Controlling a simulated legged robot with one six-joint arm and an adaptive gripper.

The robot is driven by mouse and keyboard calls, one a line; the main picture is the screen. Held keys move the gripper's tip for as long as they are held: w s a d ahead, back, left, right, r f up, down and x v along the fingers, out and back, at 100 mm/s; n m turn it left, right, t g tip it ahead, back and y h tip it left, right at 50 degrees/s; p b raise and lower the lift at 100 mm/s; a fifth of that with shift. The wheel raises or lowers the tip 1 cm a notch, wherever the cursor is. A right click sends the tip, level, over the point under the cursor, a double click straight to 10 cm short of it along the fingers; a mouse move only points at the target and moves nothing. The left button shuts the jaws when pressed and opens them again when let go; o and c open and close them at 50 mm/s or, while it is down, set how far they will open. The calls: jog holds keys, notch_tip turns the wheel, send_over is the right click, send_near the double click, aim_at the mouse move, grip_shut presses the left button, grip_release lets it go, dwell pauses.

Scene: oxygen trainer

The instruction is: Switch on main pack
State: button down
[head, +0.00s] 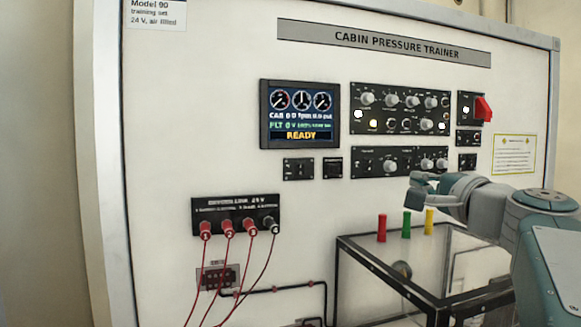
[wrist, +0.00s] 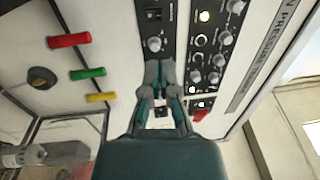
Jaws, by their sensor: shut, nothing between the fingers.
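The trainer's white board (head: 220,110) carries black switch panels whose small labels I cannot read, so I cannot tell which control is the main pack switch. A red switch guard (head: 483,108) sticks out at the upper right; it also shows in the wrist view (wrist: 201,115). A small black panel (head: 467,162) lies below it. My gripper (head: 415,185) is in front of the board, below and left of that small panel in the head view. In the wrist view my gripper (wrist: 160,62) has its fingers together, empty, over the lower knob panel (wrist: 154,20). Contact cannot be told.
A display (head: 300,114) reads READY. Red cables (head: 228,265) hang from a terminal block (head: 235,211) at the left.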

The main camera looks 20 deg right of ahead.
aim_at(369, 161)
jog(key=w, duration=0.4)
jog(key=w+r, duration=0.1)
jog(key=w, duration=0.4)
jog(key=w+d, duration=0.1)
jog(key=w, duration=0.3)
jog(key=shift+w+r, duration=0.3)
jog(key=shift+w, duration=0.05)
jog(key=shift+w, duration=0.2)
jog(key=shift+s, duration=0.1)
